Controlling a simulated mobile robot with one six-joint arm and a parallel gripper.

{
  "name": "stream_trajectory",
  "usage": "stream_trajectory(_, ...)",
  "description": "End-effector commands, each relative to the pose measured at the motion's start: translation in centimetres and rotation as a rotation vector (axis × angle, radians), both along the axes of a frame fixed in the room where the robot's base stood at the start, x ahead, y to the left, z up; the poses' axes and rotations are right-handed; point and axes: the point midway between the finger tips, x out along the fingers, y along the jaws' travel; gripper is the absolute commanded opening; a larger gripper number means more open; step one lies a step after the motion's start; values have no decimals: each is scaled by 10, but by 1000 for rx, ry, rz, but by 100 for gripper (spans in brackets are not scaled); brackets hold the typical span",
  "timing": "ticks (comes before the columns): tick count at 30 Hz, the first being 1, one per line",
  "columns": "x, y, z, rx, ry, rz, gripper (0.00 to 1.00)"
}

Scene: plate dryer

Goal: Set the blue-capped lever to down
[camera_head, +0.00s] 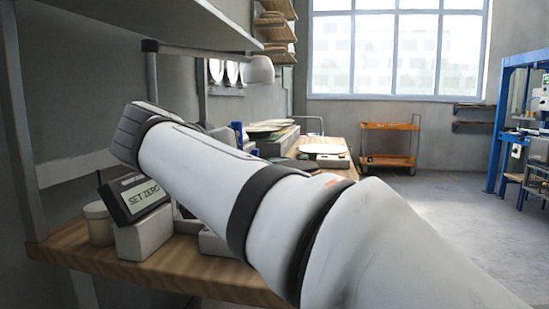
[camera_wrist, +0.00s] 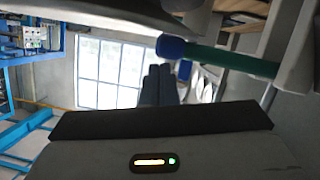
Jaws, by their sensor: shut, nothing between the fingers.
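In the wrist view a dark green bar with a blue cap (camera_wrist: 172,48) on its left end reaches in from the right; it looks like the blue-capped lever. A second, smaller blue piece (camera_wrist: 185,70) shows just below it. My gripper (camera_wrist: 159,72) is shut and empty, its dark fingers beside and below the blue cap in the picture, with no clear contact. In the head view two small blue pieces (camera_head: 237,128) show behind my arm; I cannot tell which is the lever's cap. My arm hides my gripper and the lever's mount there.
A wooden bench (camera_head: 190,270) runs under my arm. On it stand a display reading SET ZERO (camera_head: 143,196), a round tub (camera_head: 99,224) and stacked papers (camera_head: 272,127). A grey shelf (camera_head: 190,20) overhangs at upper left.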

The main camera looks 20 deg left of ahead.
Motion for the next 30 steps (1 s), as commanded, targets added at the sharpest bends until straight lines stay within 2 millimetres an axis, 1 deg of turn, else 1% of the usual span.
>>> stream_trajectory(5,0,-1,5,1,0,-1,0)
stream_trajectory(8,-2,-3,19,3,-1,-2,0)
stream_trajectory(11,-6,-7,40,3,-1,-6,0)
stream_trajectory(12,-9,-9,46,3,-1,-5,0)
stream_trajectory(13,-20,-9,44,1,-1,1,0)
stream_trajectory(15,-37,-12,49,2,0,5,0)
stream_trajectory(21,-76,-21,60,0,0,3,0)
stream_trajectory(24,-89,-25,64,0,0,1,0)
stream_trajectory(27,-96,-27,66,0,1,-1,0)
stream_trajectory(29,-96,-30,67,-6,5,-6,0)
stream_trajectory(30,-93,-34,69,-15,12,-11,0)
